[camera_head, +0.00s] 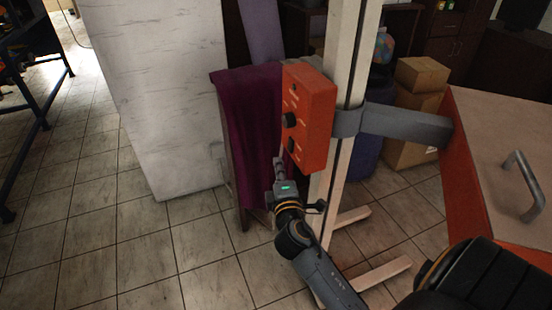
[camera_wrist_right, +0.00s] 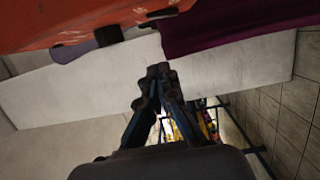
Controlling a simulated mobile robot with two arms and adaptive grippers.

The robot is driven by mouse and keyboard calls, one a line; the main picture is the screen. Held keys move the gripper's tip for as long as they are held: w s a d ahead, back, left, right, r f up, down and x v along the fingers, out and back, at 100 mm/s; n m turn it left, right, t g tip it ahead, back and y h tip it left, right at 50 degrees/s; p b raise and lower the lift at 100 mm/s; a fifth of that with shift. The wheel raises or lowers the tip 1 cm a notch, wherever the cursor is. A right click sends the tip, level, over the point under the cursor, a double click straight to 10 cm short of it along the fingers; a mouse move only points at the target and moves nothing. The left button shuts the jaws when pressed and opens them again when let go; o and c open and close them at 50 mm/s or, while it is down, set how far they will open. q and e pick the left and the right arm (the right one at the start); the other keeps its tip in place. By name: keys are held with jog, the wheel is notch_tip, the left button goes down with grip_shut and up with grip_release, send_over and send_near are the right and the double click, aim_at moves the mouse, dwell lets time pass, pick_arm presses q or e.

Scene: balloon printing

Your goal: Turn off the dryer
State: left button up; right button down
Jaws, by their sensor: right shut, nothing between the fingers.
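The orange control box (camera_head: 308,115) is fixed to a pale upright post, with dark round knobs (camera_head: 290,120) on its left-facing side. A grey band (camera_head: 400,125) runs from the post to a large orange machine (camera_head: 462,150) at the right. My right gripper (camera_head: 280,158) is shut and empty, just left of the box's lower edge, near the lower knob; I cannot tell whether it touches. In the right wrist view the shut fingertips (camera_wrist_right: 158,72) are below the orange box (camera_wrist_right: 75,22), and a dark knob (camera_wrist_right: 108,36) sticks out from it. My left gripper is not in view.
A purple cloth (camera_head: 245,130) hangs behind the box. A white panel (camera_head: 160,90) stands left of it. Cardboard boxes (camera_head: 420,75) are stacked behind the band. The post's wooden feet (camera_head: 370,275) lie on the tiles.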

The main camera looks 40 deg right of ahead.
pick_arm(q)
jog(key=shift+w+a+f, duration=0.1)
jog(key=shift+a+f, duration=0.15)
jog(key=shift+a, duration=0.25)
pick_arm(e)
jog(key=shift+v, duration=1.6)
jog(key=shift+a+r, duration=0.15)
